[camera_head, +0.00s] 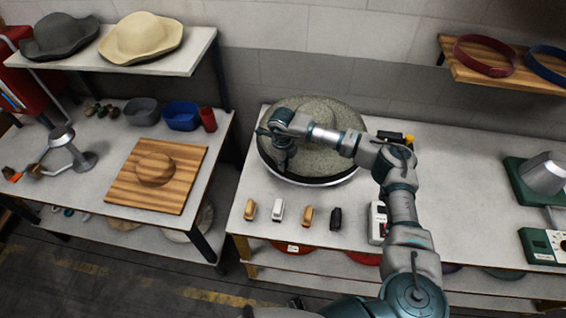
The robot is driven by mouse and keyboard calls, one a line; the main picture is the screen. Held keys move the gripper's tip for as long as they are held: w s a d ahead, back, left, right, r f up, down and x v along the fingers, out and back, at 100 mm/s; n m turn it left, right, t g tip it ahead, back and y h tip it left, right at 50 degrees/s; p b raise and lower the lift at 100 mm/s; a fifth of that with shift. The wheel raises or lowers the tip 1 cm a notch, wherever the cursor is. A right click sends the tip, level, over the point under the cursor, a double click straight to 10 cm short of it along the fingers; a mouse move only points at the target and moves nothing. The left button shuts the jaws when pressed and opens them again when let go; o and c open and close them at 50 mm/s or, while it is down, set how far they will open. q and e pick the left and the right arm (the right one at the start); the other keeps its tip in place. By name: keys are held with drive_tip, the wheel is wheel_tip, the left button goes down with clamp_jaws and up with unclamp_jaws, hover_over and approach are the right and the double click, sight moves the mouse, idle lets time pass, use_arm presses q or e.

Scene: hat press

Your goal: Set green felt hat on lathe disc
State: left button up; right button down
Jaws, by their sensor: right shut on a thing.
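The green felt hat (335,112), a mottled grey-green, is at the back of the middle table. It lies over the round lathe disc, whose dark and silver rim (318,183) shows below the near side of the brim. My right gripper (281,164) points down at the left part of the hat and is shut on it; the fingertips are small and dark. My right forearm crosses in front of the hat and hides part of it. I cannot tell whether the hat rests fully on the disc. Only unclear dark parts show at the bottom edge, possibly my left gripper.
Several small brushes or blocks (279,210) line the table's front. A white device (377,221) stands to their right, near my arm. Green machines (540,178) stand at far right. A wooden hat block (155,170) is on the left table; hats (141,37) lie on the shelf above.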

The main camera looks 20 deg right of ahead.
drive_tip(key=shift+a+r, duration=0.1)
drive_tip(key=shift+a, duration=0.2)
drive_tip(key=shift+f+b, duration=0.55)
drive_tip(key=shift+f, duration=0.25)
drive_tip(key=c, duration=1.1)
unclamp_jaws()
drive_tip(key=shift+c, duration=0.2)
drive_tip(key=shift+r, duration=0.1)
wheel_tip(320, 180, up, 12)
